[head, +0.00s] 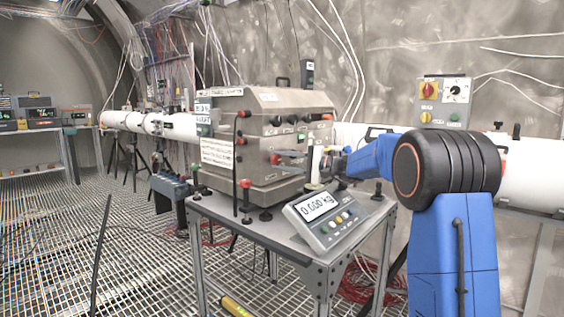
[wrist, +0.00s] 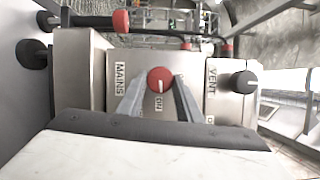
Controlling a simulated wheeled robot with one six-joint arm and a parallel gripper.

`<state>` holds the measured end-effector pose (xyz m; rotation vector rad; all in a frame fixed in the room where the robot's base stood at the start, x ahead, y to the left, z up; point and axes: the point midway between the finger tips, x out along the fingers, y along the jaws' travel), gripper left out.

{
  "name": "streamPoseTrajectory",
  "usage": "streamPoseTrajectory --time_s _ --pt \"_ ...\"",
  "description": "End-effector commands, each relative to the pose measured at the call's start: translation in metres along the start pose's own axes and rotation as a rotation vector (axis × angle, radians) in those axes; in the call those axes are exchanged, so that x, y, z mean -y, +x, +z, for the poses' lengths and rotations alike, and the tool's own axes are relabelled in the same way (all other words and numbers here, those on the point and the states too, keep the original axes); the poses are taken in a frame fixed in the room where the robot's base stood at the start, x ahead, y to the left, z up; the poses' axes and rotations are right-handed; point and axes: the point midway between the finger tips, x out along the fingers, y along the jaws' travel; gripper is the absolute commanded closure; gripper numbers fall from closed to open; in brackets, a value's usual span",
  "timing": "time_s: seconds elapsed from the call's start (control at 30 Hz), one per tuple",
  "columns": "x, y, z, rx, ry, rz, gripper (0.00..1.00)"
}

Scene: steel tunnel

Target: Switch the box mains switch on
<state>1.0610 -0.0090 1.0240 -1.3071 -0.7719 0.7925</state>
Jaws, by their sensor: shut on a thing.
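The steel box (head: 268,122) stands on a metal table in the head view. Its mains switch (wrist: 160,79) is a round red knob with a white pointer mark, next to a MAINS label (wrist: 119,77) in the wrist view. The mark points down in that picture, towards partly hidden small lettering. My gripper (wrist: 160,88) has a finger on either side of the red knob and is shut on it. In the head view my gripper (head: 285,158) reaches the box's front from the right, and the knob is hard to make out there.
A black VENT knob (wrist: 243,82) sits close beside the mains switch. A scale display (head: 322,208) reading 0.000 kg stands at the table's front. A grey control box (head: 443,102) is on the wall. A white pipe (head: 525,178) runs behind my arm.

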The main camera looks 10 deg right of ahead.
Motion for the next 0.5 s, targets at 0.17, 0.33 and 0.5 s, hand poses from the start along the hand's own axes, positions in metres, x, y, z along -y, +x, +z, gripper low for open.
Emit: streamPoseTrajectory --time_s 0.17,0.33,0.5 --pt "-0.0021 -0.0006 -0.0007 -0.001 0.06 -0.023 0.9" --pt "-0.0024 -0.0006 -0.0006 -0.001 0.088 -0.034 0.9" --pt "-0.0024 -0.0007 -0.0006 -0.001 0.095 -0.037 0.9"
